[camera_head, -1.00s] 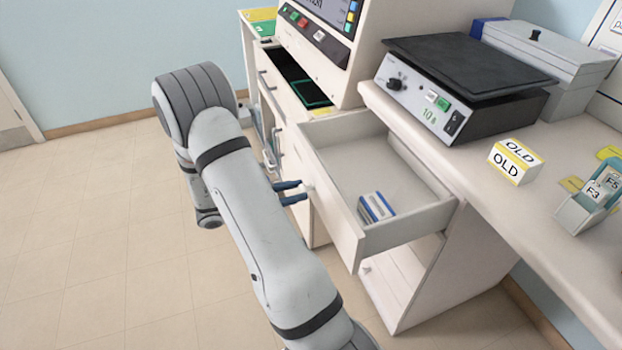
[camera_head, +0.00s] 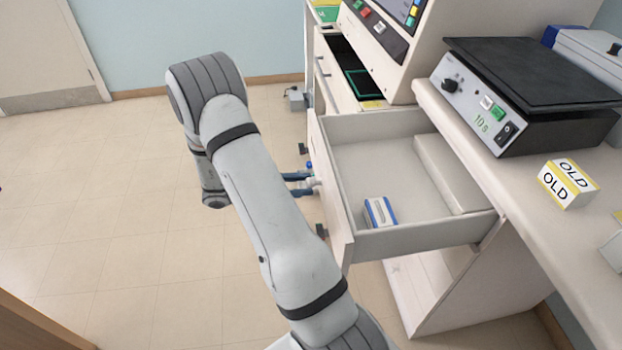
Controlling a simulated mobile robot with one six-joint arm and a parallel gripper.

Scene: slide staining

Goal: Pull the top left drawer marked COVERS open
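A white drawer (camera_head: 345,195) stands well out of the bench cabinet, open at the top. Its front panel faces left, away from the camera, so no COVERS marking can be read. A small blue and white box (camera_head: 380,211) lies inside on the drawer floor. My gripper (camera_head: 308,184) is at the outer side of the drawer front, with its two dark blue fingers on either side of the pale knob (camera_head: 316,182). The fingers appear closed on the knob, though the contact is small in view. My grey arm reaches up from the bottom and hides part of the floor.
A second open drawer (camera_head: 346,105) with a dark green-edged item is farther back. On the bench (camera_head: 470,132) stand a black-topped device (camera_head: 500,105) and an OLD box (camera_head: 566,185). Open floor (camera_head: 130,220) lies to the left. A brown edge (camera_head: 40,325) shows at bottom left.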

